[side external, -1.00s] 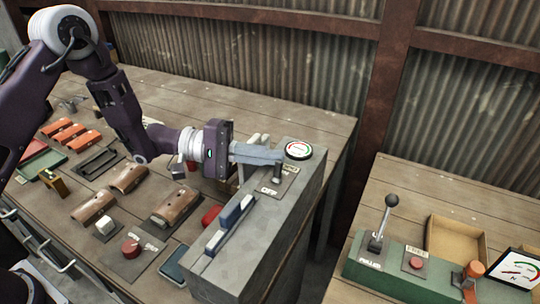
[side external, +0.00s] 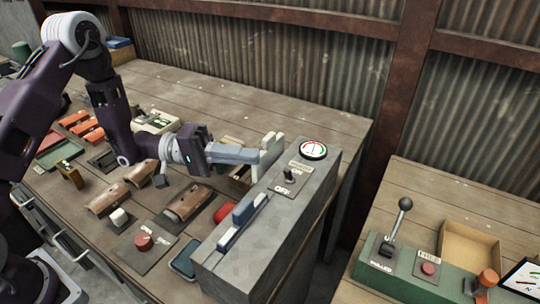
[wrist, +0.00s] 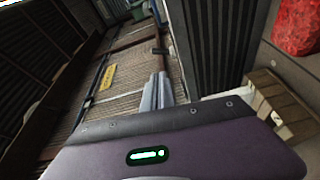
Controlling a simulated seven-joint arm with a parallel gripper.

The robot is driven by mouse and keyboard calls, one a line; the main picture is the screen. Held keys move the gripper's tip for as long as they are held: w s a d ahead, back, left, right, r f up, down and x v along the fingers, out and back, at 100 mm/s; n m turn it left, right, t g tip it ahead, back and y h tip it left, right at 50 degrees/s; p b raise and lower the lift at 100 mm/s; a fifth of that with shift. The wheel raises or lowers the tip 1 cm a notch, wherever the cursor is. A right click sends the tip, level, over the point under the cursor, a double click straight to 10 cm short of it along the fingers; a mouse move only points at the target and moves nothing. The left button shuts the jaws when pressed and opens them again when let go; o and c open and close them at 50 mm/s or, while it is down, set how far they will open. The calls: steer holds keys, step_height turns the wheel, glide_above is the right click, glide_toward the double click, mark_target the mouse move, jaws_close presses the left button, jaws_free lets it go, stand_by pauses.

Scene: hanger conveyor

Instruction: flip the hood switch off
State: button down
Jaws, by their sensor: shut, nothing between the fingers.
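The switch (side external: 290,176) is a small dark toggle on a plate with ON above and OFF below. The plate is on top of the grey box (side external: 260,235), in front of a round gauge. The toggle is too small for me to tell firmly which way it leans. My gripper (side external: 257,157) is shut and empty, with its grey fingers pointing right, to the left of the switch and apart from it. In the wrist view my shut fingers (wrist: 158,78) also show with nothing between them. The switch cannot be made out there.
A blue and white slider pair (side external: 242,220) stands on the grey box, and pale upright levers (side external: 270,152) rise beside my fingertips. A red knob (side external: 144,240) and brown covers (side external: 188,203) lie left on the bench. A green lever panel (side external: 405,272) stands right, across a gap.

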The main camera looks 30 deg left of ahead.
steer(key=v, duration=0.3)
steer(key=shift+f, duration=0.15)
steer(key=s+d+r+m+g+y, duration=0.3)
steer(key=s+r+g, duration=0.2)
steer(key=s, duration=0.3)
steer(key=s+d+r+m+g+y, duration=0.2)
steer(key=s+r+g+y, duration=0.15)
steer(key=s, duration=0.55)
steer(key=s+a+r+n+t+y, duration=0.2)
steer(key=s+a+t+y, duration=0.6)
steer(key=a+y, duration=0.3)
steer(key=shift+s+a+r, duration=0.15)
steer(key=shift+s+a, duration=0.05)
steer(key=shift+a, duration=0.9)
